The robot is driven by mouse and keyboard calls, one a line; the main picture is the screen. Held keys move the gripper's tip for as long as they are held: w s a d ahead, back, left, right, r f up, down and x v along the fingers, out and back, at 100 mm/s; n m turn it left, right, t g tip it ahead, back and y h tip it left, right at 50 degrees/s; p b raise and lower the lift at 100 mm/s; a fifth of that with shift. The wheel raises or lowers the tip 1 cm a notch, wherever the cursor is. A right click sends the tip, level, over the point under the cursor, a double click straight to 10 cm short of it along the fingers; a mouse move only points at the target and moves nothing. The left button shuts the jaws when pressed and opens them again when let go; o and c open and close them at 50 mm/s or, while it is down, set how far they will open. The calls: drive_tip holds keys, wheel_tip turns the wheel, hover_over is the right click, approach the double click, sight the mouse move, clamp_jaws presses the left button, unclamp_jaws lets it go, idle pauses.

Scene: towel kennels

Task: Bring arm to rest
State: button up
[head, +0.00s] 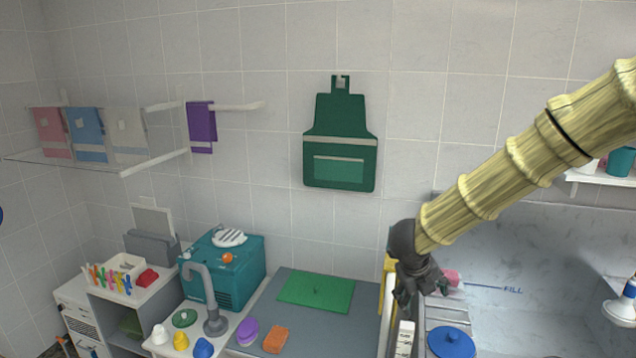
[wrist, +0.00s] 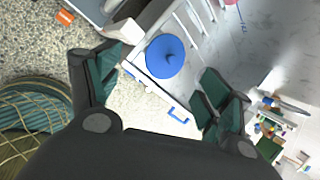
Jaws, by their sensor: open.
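My arm reaches in from the right edge of the head view, in yellow bamboo-like segments, sloping down to the left. My gripper (head: 422,288) hangs at its end, pointing down, over the strip between the grey counter and the pale tub. In the wrist view my gripper (wrist: 160,82) has its two green-padded fingers wide apart, with nothing between the pads. A blue round lid (wrist: 166,56) shows beyond the fingers; in the head view this lid (head: 451,342) lies right of and below the gripper. Whether the gripper touches anything below is unclear.
The grey counter (head: 330,330) holds a green board (head: 316,292), an orange sponge (head: 276,340) and a purple oval item (head: 247,331). A teal box (head: 236,272) and tap (head: 212,300) stand left. A green apron (head: 340,140) hangs on the wall. Open floor (wrist: 40,40) shows in the wrist view.

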drive_tip(key=s+d+f+n, duration=0.1)
drive_tip(key=s+f+n, duration=0.45)
drive_tip(key=f, duration=0.35)
drive_tip(key=s+f+n, duration=0.4)
drive_tip(key=f+n, duration=0.2)
drive_tip(key=f, duration=0.2)
drive_tip(key=s+d+f+n, duration=0.1)
drive_tip(key=s+f+n, duration=0.35)
drive_tip(key=f, duration=0.45)
drive_tip(key=s+a+f+n+g+y, duration=0.1)
drive_tip(key=s+f+n, duration=0.4)
drive_tip(key=s, duration=0.4)
drive_tip(key=s+a+f+n+g+y, duration=0.2)
drive_tip(key=s+f+n, duration=0.3)
drive_tip(key=s, duration=0.5)
drive_tip(key=s+a+f+n+g+y, duration=0.1)
drive_tip(key=s+f+n, duration=0.2)
drive_tip(key=s+n, duration=0.5)
wheel_tip(320, 180, down, 10)
drive_tip(key=s+m+b, duration=0.1)
drive_tip(key=b, duration=0.9)
drive_tip(key=shift+s+a, duration=0.2)
drive_tip(key=shift+s, duration=0.15)
